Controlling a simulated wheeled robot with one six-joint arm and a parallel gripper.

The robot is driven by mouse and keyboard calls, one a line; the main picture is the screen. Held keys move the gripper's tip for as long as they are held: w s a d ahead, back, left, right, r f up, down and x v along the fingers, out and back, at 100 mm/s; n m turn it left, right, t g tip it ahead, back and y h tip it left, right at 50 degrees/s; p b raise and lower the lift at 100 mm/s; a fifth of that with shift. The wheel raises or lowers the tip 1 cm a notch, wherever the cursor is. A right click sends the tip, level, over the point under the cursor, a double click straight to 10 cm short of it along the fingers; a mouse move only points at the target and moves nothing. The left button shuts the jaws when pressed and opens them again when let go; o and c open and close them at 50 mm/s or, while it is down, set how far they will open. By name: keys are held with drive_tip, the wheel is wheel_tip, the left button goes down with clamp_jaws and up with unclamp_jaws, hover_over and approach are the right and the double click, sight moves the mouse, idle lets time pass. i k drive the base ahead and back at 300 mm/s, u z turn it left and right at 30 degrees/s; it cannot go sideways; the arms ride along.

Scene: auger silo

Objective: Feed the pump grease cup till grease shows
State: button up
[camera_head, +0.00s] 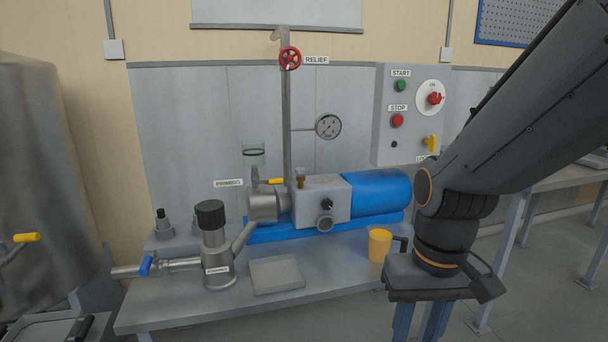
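The pump has a grey housing (322,200) and a blue motor (378,192) on a blue base on the bench. A small brass cup (300,175) stands on top of the housing and looks like the grease cup; whether grease shows there is too small to tell. My gripper (420,324) points down at the lower right, in front of the bench and well apart from the cup. Its two blue fingers stand apart with a gap between them. Their tips are cut off by the lower edge, and I see nothing held.
A yellow mug (380,245) stands near my gripper. A strainer with a black cap (211,216) and a square grey tray (277,274) are at the front. A red relief wheel (290,58), gauge (328,126) and control box (405,115) rise behind. A silo (45,180) stands left.

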sight(300, 172)
drive_tip(key=u, duration=0.1)
drive_tip(key=i, duration=1.35)
drive_tip(key=z, duration=0.1)
